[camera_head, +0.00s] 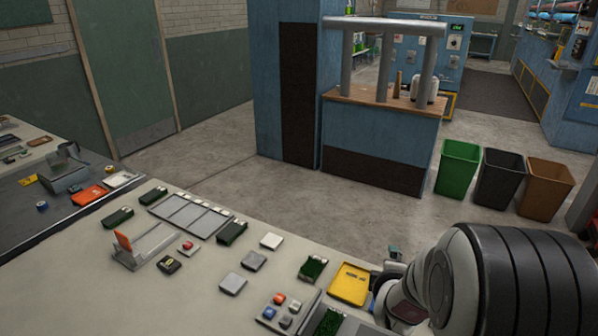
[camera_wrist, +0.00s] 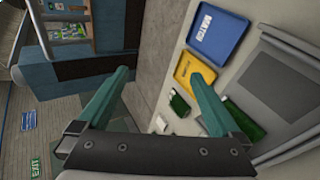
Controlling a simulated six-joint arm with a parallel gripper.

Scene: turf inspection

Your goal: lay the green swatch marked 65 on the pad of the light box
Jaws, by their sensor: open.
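Several dark green swatches with pale labels lie on the light table; their numbers are too small to read, so I cannot tell which is 65. In the head view one (camera_head: 313,268) lies left of the yellow tray, and another (camera_head: 232,232) is beside the grey compartment tray. In the wrist view a small green swatch (camera_wrist: 180,104) and a larger one (camera_wrist: 243,121) lie near the right finger, which partly covers the larger. A pale box with a grey pad (camera_wrist: 278,78), possibly the light box, is at right. My gripper (camera_wrist: 156,70) is open and empty above the table edge.
A yellow lettered tray (camera_head: 350,284) is left of my gripper. A blue lettered tray (camera_wrist: 216,32) shows in the wrist view. A compartment tray (camera_head: 190,214), a stand with an orange part (camera_head: 122,241) and small blocks crowd the table. Bins (camera_head: 458,168) stand beyond.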

